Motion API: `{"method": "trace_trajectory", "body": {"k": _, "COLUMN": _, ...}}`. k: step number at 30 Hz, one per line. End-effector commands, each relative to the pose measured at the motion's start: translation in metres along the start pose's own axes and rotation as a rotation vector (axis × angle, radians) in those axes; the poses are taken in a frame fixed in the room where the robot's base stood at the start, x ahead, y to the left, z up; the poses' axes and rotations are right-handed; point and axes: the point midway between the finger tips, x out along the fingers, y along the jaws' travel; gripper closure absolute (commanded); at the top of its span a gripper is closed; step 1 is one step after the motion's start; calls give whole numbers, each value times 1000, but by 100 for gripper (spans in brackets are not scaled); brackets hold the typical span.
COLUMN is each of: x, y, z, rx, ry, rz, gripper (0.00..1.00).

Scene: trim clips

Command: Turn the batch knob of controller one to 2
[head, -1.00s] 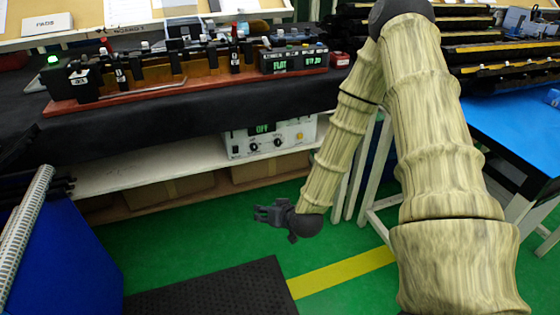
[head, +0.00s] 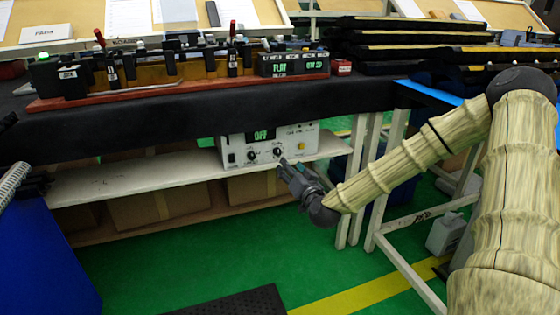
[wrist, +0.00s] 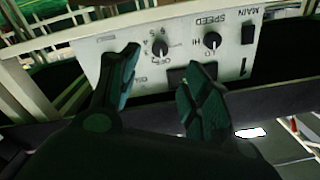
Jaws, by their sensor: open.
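A white control box (head: 290,150) stands on the shelf below the bench; its green display reads OFF. It has two black knobs: a left one (head: 252,155) and a right one (head: 278,152). In the wrist view the box is upside down. There, one knob (wrist: 212,40) is labelled SPEED, with LO and HI. The other knob (wrist: 158,46) has a numbered dial; its pointer setting is too small to read. My gripper (head: 284,167) is open and empty, just in front of and below the right knob. In the wrist view, its fingertips (wrist: 164,68) appear apart, on either side below the dial knob.
A black-covered bench (head: 200,117) overhangs the white shelf (head: 130,180). A red-based fixture (head: 130,94) and a display unit reading FLAT (head: 292,66) stand on it. White table legs (head: 365,170) rise right of the box.

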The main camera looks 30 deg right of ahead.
Motion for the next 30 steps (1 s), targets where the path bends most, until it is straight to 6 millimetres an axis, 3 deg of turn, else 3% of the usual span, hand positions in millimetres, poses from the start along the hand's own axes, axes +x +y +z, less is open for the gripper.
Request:
{"method": "trace_trajectory", "body": {"k": 16, "x": 81, "y": 1, "z": 3, "rx": -1, "ry": -2, "rz": 0, "gripper": 52}}
{"method": "trace_trajectory", "body": {"k": 22, "x": 95, "y": 0, "z": 2, "rx": -1, "ry": -2, "rz": 0, "gripper": 52}}
{"method": "trace_trajectory", "body": {"k": 30, "x": 98, "y": 0, "z": 1, "rx": 0, "ry": -2, "rz": 0, "gripper": 52}}
